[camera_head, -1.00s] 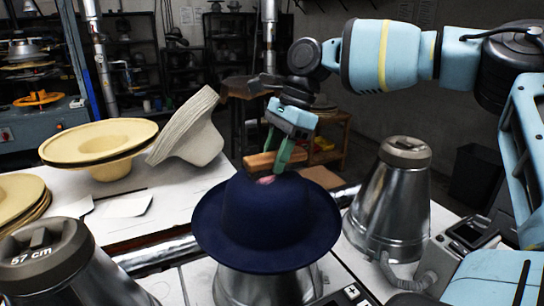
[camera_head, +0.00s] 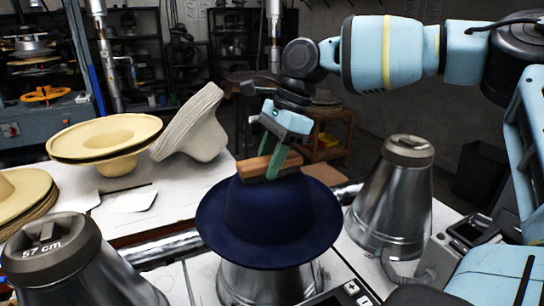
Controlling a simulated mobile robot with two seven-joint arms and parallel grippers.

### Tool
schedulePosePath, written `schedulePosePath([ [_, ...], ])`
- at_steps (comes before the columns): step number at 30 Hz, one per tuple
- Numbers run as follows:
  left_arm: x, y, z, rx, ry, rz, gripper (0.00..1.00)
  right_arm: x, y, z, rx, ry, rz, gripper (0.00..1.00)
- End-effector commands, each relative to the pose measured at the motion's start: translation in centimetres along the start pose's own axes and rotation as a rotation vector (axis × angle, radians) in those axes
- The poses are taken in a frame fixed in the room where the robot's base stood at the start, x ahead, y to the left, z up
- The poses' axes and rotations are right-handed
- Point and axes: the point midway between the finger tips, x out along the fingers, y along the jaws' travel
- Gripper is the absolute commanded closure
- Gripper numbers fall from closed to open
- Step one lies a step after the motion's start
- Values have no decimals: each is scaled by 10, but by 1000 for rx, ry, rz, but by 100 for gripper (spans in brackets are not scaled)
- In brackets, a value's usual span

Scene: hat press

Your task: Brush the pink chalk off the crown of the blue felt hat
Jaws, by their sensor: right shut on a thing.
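The blue felt hat (camera_head: 268,222) sits brim down on a metal block (camera_head: 268,284) in the middle of the view. My right gripper (camera_head: 275,166) is above the crown, its green fingers shut on a brush with a wooden back (camera_head: 268,163) and dark bristles. The bristles are at the top of the crown and appear to touch it. No pink chalk shows now; the brush and fingers cover the top of the crown. My left gripper is not in view.
A metal cone block (camera_head: 392,200) with a grey cap stands right of the hat. Another, marked 57 cm (camera_head: 75,275), stands at the front left. Pale hat bodies (camera_head: 105,140) and a leaning stack (camera_head: 195,128) lie on the white table behind left.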

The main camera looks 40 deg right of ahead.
Motion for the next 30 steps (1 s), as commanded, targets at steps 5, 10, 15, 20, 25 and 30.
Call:
schedulePosePath([
  [5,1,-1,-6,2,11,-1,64,3,5,6,-1,3,4,82],
  [10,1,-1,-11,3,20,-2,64,6,12,16,-2,2,3,82],
  [15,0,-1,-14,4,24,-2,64,8,18,25,-1,1,2,82],
  [20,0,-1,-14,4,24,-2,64,9,19,26,0,1,1,82],
  [25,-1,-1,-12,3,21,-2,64,8,19,27,0,0,0,82],
  [30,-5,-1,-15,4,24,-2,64,-4,19,32,-1,1,-4,82],
])
